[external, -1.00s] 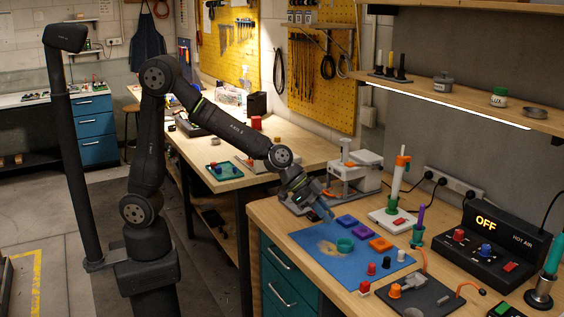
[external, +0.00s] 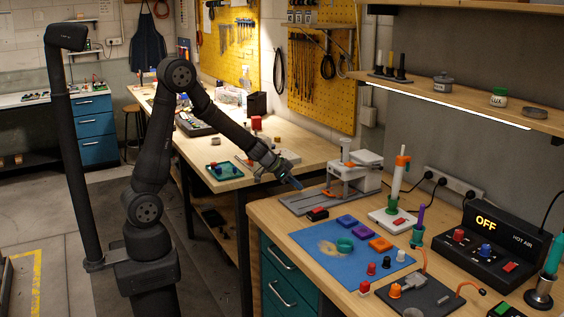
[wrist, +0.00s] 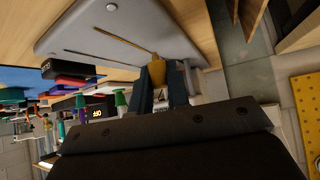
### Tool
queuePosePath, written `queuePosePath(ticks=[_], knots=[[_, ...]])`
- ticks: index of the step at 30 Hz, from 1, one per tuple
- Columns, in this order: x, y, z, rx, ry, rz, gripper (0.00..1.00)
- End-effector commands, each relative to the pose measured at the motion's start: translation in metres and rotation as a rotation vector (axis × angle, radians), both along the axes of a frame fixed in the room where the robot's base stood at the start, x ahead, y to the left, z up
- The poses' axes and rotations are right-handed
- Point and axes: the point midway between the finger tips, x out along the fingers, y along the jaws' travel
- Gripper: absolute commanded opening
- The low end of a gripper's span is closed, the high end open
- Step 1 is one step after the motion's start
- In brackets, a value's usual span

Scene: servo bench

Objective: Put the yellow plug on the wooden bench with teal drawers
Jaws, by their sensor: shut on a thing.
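My gripper (external: 294,180) is in the air near the left end of the grey plate, over the left edge of the bench. In the wrist view my gripper (wrist: 165,85) is shut on the yellow plug (wrist: 157,69), which sits between the blue fingertips. In the external view the plug is too small to make out. The wooden bench with teal drawers (external: 266,217) stands at the front right. Its teal drawers (external: 278,262) show on its left side.
On the bench are a grey press with a long plate (external: 305,203), a black block with a red top (external: 318,214), a blue mat (external: 325,258) holding coloured parts, and a hot air box (external: 485,245). Bare wood lies left of the mat. Another wooden bench (external: 290,145) stands behind.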

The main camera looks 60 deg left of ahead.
Motion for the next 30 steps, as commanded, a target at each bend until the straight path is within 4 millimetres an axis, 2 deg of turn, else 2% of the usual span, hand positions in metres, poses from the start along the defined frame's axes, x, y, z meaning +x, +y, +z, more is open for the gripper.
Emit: queuePosePath(ticks=[3, 8, 11, 13, 17, 20, 26, 30], knots=[[0.0, 0.009, -0.002, 0.002, 0.001, 0.014, 0.0], [0.0, 0.008, -0.002, 0.002, -0.001, 0.013, 0.0], [0.0, -0.001, 0.0, 0.001, -0.001, -0.003, 0.0], [0.0, -0.016, 0.003, 0.0, -0.001, -0.028, 0.0], [-0.002, -0.062, 0.012, -0.003, -0.002, -0.104, 0.0], [-0.008, -0.105, 0.021, -0.006, -0.002, -0.175, 0.0], [-0.029, -0.19, 0.039, -0.007, 0.0, -0.314, 0.0], [-0.053, -0.247, 0.05, -0.006, 0.001, -0.408, 0.0]])
